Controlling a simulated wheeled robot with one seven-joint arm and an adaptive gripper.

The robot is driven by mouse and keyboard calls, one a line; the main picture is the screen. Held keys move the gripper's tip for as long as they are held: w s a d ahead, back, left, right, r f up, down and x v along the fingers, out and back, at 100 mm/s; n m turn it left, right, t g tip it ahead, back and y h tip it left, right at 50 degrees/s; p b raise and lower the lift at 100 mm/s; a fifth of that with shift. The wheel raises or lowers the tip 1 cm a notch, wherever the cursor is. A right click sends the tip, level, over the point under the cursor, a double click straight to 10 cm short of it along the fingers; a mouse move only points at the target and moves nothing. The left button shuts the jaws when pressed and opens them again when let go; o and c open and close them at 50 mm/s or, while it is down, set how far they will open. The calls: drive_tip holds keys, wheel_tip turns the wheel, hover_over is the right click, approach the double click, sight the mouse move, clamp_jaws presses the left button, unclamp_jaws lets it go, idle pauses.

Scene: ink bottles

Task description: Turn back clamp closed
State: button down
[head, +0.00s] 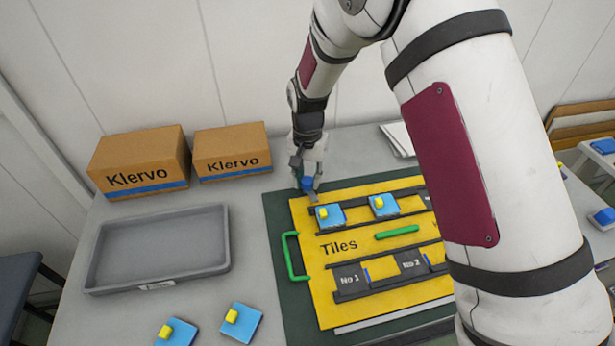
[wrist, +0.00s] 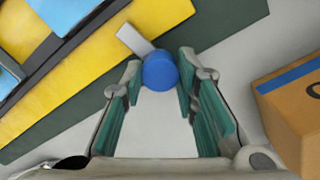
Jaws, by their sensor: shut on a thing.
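The back clamp has a round blue knob (head: 307,183) and a flat grey bar, at the far left corner of the yellow Tiles board (head: 322,285). In the wrist view the blue knob (wrist: 160,72) sits between my fingertips, and the grey bar (wrist: 134,39) points from it toward the yellow board (wrist: 145,22). The bar's tip appears to reach the board's edge. My gripper (head: 306,180) points down and is shut on the knob; it also shows in the wrist view (wrist: 159,78). My arm hides the board's right part.
Two blue tiles (head: 330,216) (head: 384,206) with yellow knobs sit in the board's back row. A green handle (head: 290,257) stands on its left. A grey tray (head: 221,258) and two Klervo boxes (head: 140,160) (head: 232,150) are left. Two loose tiles (head: 177,333) (head: 240,324) lie in front.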

sight(308, 180)
drive_tip(key=shift+m, duration=1.1)
drive_tip(key=c, duration=1.2)
unclamp_jaws()
drive_tip(key=shift+c, duration=0.2)
wheel_tip(308, 180, up, 12)
